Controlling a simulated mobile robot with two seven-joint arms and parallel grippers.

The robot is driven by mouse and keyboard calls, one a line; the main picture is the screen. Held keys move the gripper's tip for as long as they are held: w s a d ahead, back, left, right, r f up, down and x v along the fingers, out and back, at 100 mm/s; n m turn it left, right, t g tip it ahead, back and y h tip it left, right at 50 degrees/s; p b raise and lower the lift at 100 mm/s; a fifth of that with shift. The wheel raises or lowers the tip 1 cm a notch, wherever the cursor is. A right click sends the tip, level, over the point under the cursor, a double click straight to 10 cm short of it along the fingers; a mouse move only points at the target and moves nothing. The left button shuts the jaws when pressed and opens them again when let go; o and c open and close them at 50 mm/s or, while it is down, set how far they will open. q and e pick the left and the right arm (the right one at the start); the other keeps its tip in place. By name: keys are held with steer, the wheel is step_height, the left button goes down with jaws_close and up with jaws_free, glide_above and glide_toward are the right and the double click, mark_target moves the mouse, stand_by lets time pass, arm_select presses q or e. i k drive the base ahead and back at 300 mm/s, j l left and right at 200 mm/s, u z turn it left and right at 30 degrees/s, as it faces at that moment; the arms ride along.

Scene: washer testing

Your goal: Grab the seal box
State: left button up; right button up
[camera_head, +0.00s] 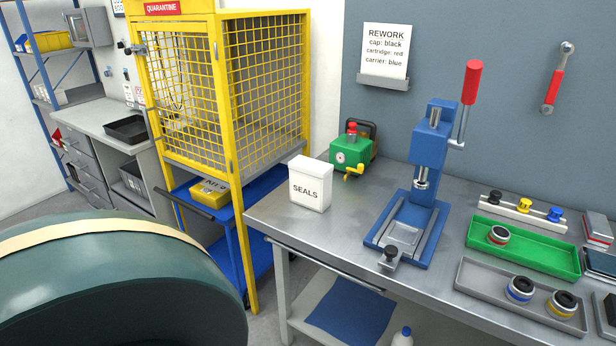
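The seal box (310,188) is a white box with a lid and the word SEALS on its front. It stands upright on the left part of the grey metal workbench (340,228), near its left edge. Neither of my grippers shows in the head view. Nothing touches or hides the box's front.
A green device (350,153) stands behind the box. A blue press (429,150) with a red handle stands to its right. A green tray (535,252) and a grey tray (500,283) hold round parts. A yellow cage (231,100) stands left. A large dark green rounded object (110,285) fills the lower left.

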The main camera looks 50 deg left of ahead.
mark_target(310, 180)
steer(key=u, duration=1.55)
